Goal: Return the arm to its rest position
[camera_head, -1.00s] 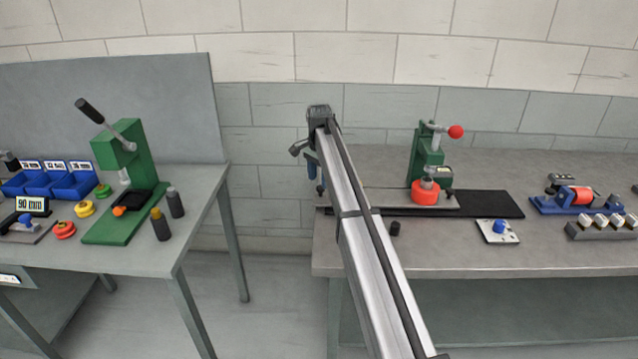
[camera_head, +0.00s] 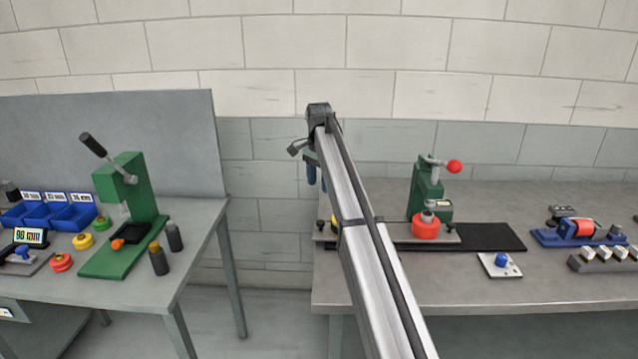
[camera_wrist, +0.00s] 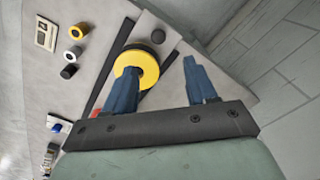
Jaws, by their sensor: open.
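My arm reaches out over the right bench in the head view, with my gripper (camera_head: 312,175) at its far end. Its blue fingers point down and are partly hidden behind the arm. In the wrist view my gripper (camera_wrist: 160,60) is open, its two blue fingers wide apart with nothing held between them. A yellow disc (camera_wrist: 147,72) with a dark centre lies below, partly covered by the left finger. A sliver of yellow (camera_head: 333,221) shows left of the arm in the head view.
A green press (camera_head: 427,190) with a red ring (camera_head: 426,227) stands on the right bench (camera_head: 450,285). Farther right are a blue fixture (camera_head: 560,237) and a small plate with a blue knob (camera_head: 500,264). The left table (camera_head: 130,300) holds another green press (camera_head: 140,190). A floor gap separates them.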

